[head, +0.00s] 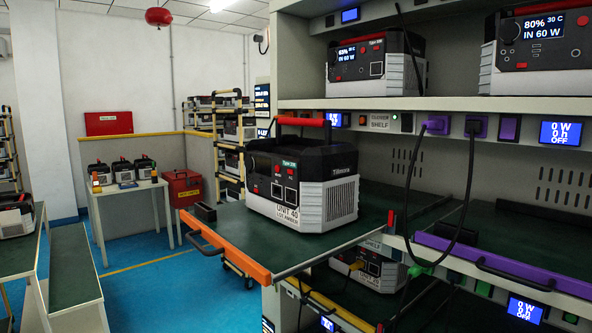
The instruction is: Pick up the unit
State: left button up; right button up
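The unit (300,185), a black and light-grey power box labelled "UNIT 40", stands upright in the head view. It has a red carrying handle (302,121) on top and a dark front panel with sockets. It sits on a dark green pulled-out shelf (240,240) with an orange front edge and a black pull handle. No cable shows plugged into its visible faces. Neither of my grippers is in view.
More units stand on the upper shelf (460,103), and another unit (370,268) sits below the pulled-out shelf. A black cable (466,190) hangs at right before a purple-edged shelf (490,262). A small black holder (205,212) stands left of the unit. Blue floor lies open at left.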

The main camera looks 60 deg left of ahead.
aim_at(316, 187)
jog(key=j+u, duration=0.1)
jog(key=u, duration=0.85)
jog(key=i+j+u, duration=0.1)
jog(key=u, duration=0.9)
jog(key=k+l, duration=0.1)
jog(key=l, duration=0.45)
jog(key=k+l+z, duration=0.1)
jog(key=l, duration=0.45)
jog(key=k+l, duration=0.15)
jog(key=l, duration=0.4)
jog(key=k+l, duration=0.1)
jog(key=l, duration=0.45)
jog(key=z, duration=0.05)
